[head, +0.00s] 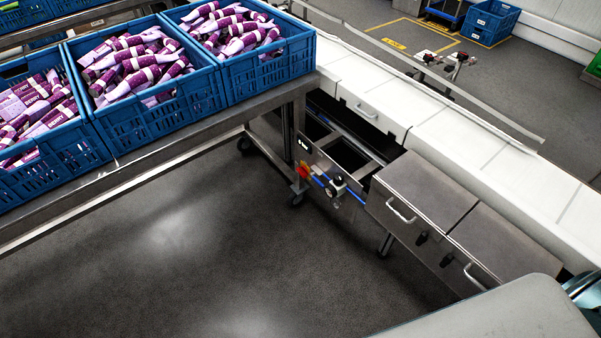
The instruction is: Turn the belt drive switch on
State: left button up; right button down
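A red and yellow switch (303,170) sits on the steel side panel of the conveyor, right of the cart's front leg. The white conveyor belt (410,120) runs from the upper middle to the right edge. Neither of my grippers shows in the head view.
A steel cart (205,128) bears blue crates (150,120) of purple-wrapped lollies at upper left. Steel covers with handles (402,210) stick out from the conveyor at right. The dark floor (190,250) in front is clear. Blue crates (490,22) stand behind.

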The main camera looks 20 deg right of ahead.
aim_at(303, 172)
jog(key=i+j, duration=0.5)
jog(key=i+j+z, duration=0.15)
jog(key=z, duration=0.25)
jog(key=i+j+z, duration=0.1)
jog(key=z, duration=0.3)
jog(key=j+z, duration=0.25)
jog(key=z, duration=0.15)
jog(key=i, duration=0.05)
